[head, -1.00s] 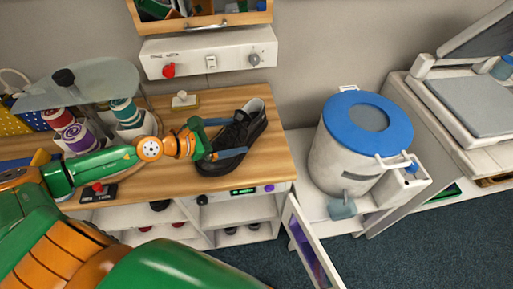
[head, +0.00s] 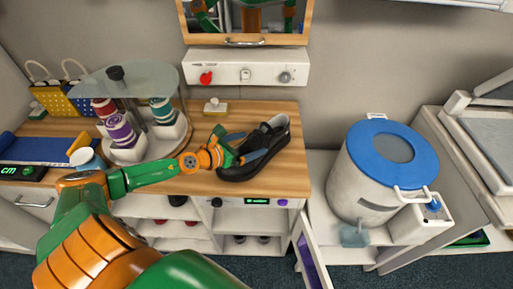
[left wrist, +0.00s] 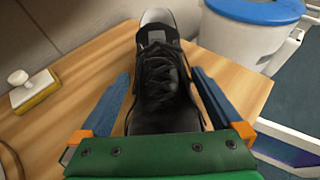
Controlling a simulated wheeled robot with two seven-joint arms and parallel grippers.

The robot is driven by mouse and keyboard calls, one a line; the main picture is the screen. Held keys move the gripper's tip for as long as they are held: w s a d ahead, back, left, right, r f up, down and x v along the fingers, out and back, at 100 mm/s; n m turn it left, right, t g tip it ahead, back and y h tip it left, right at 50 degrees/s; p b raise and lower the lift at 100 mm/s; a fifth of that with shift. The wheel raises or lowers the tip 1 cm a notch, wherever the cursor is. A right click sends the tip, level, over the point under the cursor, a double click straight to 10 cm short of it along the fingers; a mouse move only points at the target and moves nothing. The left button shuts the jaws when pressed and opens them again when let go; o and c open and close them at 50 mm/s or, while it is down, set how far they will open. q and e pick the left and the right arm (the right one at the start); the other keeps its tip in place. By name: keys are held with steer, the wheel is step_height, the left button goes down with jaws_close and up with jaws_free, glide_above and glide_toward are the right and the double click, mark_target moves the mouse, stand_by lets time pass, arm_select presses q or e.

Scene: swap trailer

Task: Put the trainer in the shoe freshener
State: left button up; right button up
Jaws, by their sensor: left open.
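The trainer (head: 270,140), black with dark laces, lies sole down on the wooden counter near its front right edge. My left gripper (head: 246,147) reaches over it from the left, jaws open, with one blue finger on each side of the shoe. In the left wrist view the trainer (left wrist: 158,75) lies lengthwise between the two fingers, with small gaps visible beside it. The shoe freshener seems to be the white unit under the counter with a lit green display (head: 257,201). Its door (head: 308,255) stands open at the right. My right gripper is not in view.
A glass-topped carousel (head: 125,75) with several spools stands left of the shoe. A small brush-like block (head: 215,107) sits behind. A white bin with a blue lid (head: 390,145) stands right of the counter. A panel with knobs (head: 247,72) is on the wall.

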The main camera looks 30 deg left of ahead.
arm_select(q)
steer(key=shift+w+d+f, duration=0.1)
steer(key=shift+w+f, duration=0.15)
steer(key=shift+w, duration=0.2)
steer(key=shift+r, duration=0.1)
steer(key=c, duration=1.5)
